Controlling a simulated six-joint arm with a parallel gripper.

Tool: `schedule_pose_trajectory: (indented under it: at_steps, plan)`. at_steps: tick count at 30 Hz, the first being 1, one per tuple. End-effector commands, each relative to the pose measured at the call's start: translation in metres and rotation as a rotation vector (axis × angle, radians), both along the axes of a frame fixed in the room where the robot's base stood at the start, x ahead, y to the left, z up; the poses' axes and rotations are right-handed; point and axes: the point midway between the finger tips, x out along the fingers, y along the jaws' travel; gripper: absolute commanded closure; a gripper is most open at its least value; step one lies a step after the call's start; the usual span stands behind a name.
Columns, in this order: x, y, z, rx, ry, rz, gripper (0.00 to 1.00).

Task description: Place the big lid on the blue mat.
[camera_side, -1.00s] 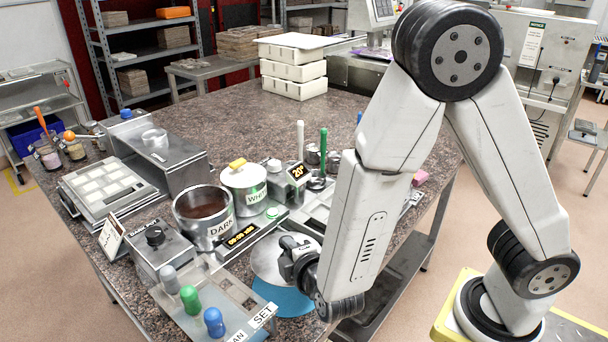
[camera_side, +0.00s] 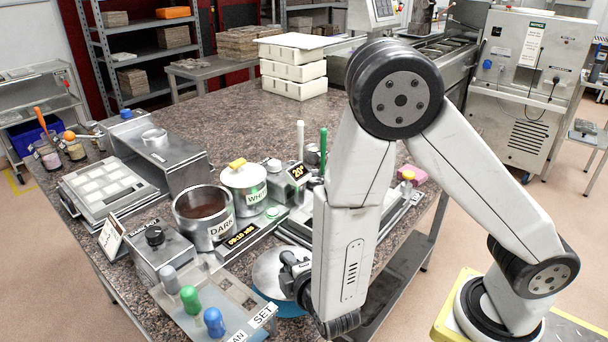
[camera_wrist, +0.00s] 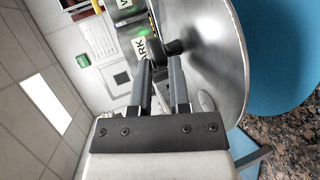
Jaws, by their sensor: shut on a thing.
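The big lid (camera_side: 267,274) is a round steel disc with a dark knob (camera_wrist: 180,46). My gripper (camera_wrist: 160,62) is shut on the knob; in the side view my gripper (camera_side: 291,270) is partly hidden by my arm. The blue mat (camera_side: 284,308) is round and shows as a rim past the lid's near edge. In the wrist view the mat (camera_wrist: 275,60) shows beyond the lid (camera_wrist: 218,50). The lid is over or very close to the mat; I cannot tell whether they touch.
The tray with coloured-handled tools (camera_side: 240,293) stands just left of the mat. The DARK pot (camera_side: 203,216) is open, and the WHITE pot (camera_side: 243,187) has a yellow-knobbed lid. A timer display (camera_side: 241,236) sits close behind. The table's front edge is near the mat.

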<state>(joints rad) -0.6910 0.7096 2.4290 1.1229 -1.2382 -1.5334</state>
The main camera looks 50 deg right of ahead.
Motion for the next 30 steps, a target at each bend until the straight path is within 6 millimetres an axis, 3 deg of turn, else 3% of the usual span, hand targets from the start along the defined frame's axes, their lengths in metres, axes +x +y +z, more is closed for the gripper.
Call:
schedule_pose_trajectory:
  at_steps: [14,29,30]
  plan:
    - [0.0,0.0,-0.035,-0.003,0.001,0.001,1.0]
    - [0.0,0.0,-0.04,-0.001,0.0,0.0,1.0]
    - [0.0,0.0,-0.039,0.0,0.0,0.001,0.65]
